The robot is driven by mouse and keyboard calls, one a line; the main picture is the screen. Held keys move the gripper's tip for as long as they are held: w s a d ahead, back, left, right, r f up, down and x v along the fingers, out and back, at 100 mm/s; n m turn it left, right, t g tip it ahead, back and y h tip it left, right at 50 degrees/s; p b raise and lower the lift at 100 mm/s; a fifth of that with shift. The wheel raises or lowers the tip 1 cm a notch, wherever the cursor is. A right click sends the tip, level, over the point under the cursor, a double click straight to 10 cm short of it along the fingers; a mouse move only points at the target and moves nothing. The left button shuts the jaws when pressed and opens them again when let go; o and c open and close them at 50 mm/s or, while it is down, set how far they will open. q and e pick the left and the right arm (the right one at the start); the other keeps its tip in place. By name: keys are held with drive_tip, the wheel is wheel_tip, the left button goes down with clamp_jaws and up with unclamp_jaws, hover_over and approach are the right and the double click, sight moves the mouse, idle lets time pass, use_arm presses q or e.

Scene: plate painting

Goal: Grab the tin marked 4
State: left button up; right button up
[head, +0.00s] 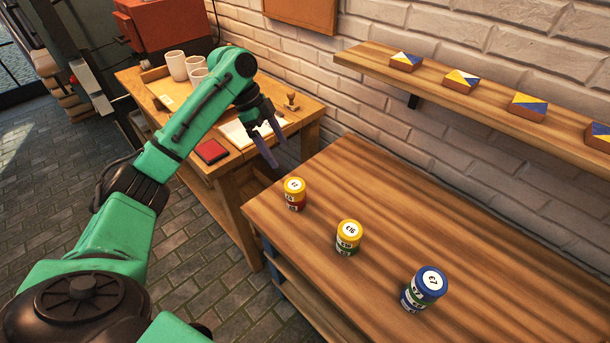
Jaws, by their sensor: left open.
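Three short stacks of round tins stand on the wooden table at the front. The left stack has a yellow tin (294,185) on top and a red one below. The middle stack has a yellow tin (349,229), its label seeming to read 16, over green. The right stack has a blue tin (430,279), its label seeming to read 7, over green and blue. The lower labels are small, and I cannot make out a clear 4. My left gripper (278,153) is open and empty, above and behind the left stack, apart from it. My right gripper is out of view.
The table (450,225) is bare behind the stacks. A wall shelf (495,93) holds several painted blocks. A side desk (222,178) at the back left carries white cups (176,66), a red notebook (211,151) and a stamp (291,101).

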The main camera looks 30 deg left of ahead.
use_arm(q)
drive_tip(key=p, duration=0.1)
hover_over(294, 184)
drive_tip(key=s+a, duration=0.2)
wheel_tip(294, 184, down, 4)
drive_tip(key=f, duration=0.1)
drive_tip(key=w+f, duration=0.1)
drive_tip(key=f, duration=0.1)
drive_tip(key=shift+w+d+p, duration=0.2)
drive_tip(key=shift+p, duration=0.2)
drive_tip(key=p+x, duration=0.1)
drive_tip(key=x, duration=0.3)
drive_tip(key=shift+w+d+f, duration=0.1)
drive_tip(key=shift+d, duration=0.05)
drive_tip(key=shift+f, duration=0.2)
drive_tip(key=shift+c, duration=0.6)
drive_tip(key=c, duration=1.4)
drive_tip(key=shift+o, duration=0.2)
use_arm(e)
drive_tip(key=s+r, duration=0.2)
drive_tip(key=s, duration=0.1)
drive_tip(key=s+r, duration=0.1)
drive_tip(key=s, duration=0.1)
use_arm(q)
drive_tip(key=shift+r, duration=0.15)
